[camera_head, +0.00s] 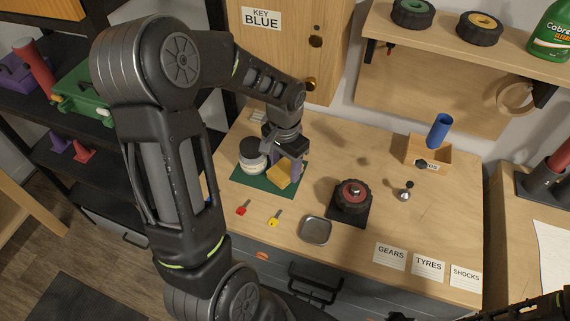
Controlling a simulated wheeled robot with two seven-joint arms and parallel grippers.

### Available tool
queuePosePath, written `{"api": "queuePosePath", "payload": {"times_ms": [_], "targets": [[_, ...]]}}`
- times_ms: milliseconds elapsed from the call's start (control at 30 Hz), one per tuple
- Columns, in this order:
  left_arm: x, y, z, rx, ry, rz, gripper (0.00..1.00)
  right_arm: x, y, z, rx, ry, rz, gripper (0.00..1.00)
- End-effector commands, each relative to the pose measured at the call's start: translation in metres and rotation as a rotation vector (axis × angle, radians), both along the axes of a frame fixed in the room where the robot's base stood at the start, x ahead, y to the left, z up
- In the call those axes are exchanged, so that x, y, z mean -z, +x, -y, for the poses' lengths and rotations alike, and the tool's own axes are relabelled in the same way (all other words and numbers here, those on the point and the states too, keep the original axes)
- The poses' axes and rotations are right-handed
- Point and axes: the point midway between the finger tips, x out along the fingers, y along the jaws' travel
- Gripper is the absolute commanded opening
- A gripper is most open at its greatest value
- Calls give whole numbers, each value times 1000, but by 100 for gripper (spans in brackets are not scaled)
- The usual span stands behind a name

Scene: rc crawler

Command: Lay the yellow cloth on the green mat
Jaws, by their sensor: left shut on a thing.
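The yellow cloth (281,179) is a small folded piece at the green mat (250,183) on the workbench. My left gripper (286,168) reaches down over the mat from above and is shut on the cloth. The fingers partly hide the cloth, and I cannot tell whether it touches the mat. A jar with a dark lid (251,155) stands on the mat just left of the gripper. Dark parts of my right arm show at the bottom right edge; its jaws cannot be made out.
A red key (243,208), a yellow key (274,218) and a metal tray (316,230) lie in front of the mat. A wheel (353,196) stands on a dark pad to the right. A wooden box (430,154) is farther back. The bench's right-hand middle is mostly clear.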

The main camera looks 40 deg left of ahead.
Motion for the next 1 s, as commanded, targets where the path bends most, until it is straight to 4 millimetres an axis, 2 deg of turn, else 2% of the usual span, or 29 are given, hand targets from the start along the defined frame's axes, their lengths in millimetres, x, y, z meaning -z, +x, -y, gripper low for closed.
{"api": "queuePosePath", "payload": {"times_ms": [267, 300, 400, 800, 1000], "targets": [[4, 0, 0, 0, 0, 0, 10, 4, 0, 0, 0, 0, 0, 0], [4, 0, 0, 0, 0, 0, 54, 4, 0, 0, -1, 1, 1, 0], [3, 0, 0, 0, 0, 0, 63, 3, 0, 0, -1, 1, 1, 0], [-4, 1, 0, -1, 1, 3, 63, 1, 0, 0, 0, 0, 0, 0], [-31, 2, -1, -1, 2, 6, 63, 5, 1, 0, -1, 1, 1, 0]]}}
